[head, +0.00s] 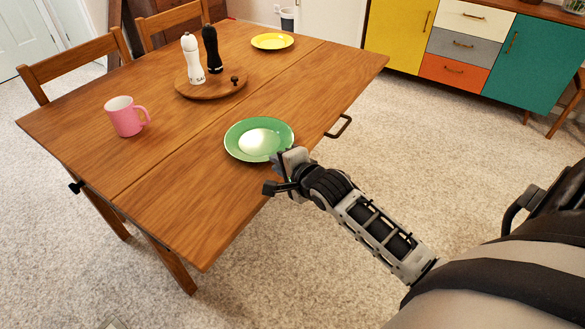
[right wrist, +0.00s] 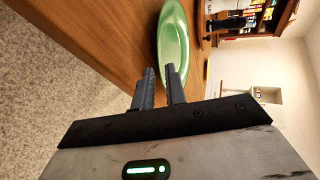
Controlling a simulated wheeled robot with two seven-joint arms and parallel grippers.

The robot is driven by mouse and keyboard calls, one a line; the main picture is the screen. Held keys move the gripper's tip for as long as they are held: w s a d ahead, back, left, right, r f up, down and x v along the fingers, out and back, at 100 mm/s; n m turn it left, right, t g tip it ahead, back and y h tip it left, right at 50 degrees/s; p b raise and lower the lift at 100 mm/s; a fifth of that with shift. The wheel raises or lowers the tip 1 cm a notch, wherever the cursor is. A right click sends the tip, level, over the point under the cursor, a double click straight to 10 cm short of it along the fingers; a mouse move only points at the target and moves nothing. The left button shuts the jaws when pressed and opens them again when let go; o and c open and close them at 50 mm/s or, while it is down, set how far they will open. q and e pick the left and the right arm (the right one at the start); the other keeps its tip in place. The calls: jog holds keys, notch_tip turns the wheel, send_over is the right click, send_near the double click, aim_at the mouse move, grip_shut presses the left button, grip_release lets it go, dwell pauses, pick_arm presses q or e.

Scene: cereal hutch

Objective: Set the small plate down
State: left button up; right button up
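The small green plate (head: 259,139) lies level on the near part of the wooden table (head: 190,215), close to its right edge. It also shows edge-on in the right wrist view (right wrist: 173,42). My right gripper (head: 278,160) is at the plate's near right rim. In the right wrist view its two fingers (right wrist: 160,72) are a little apart, one on each side of the rim, with a gap wider than the rim. I cannot make out firm contact. My left gripper is not in view.
A pink mug (head: 124,117) stands on the left of the table. A round wooden board (head: 211,86) holds a white mill (head: 192,60) and a black mill (head: 211,50). A yellow plate (head: 272,41) lies at the back. Table around the green plate is clear.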

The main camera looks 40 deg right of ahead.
jog(key=v, duration=0.8)
jog(key=s+a+f+n+g+y, duration=0.1)
jog(key=s+a+f+n, duration=0.3)
jog(key=n, duration=0.6)
jog(key=s+a+f+n+g+y, duration=0.1)
jog(key=s+a+f+n+y, duration=0.1)
jog(key=s+a+f+n, duration=0.3)
jog(key=s+a+n, duration=0.4)
jog(key=a+n, duration=0.1)
jog(key=a, duration=0.1)
jog(key=shift+a+n+g+p, duration=0.15)
jog(key=shift+n+g+p, duration=0.15)
jog(key=shift+p, duration=0.1)
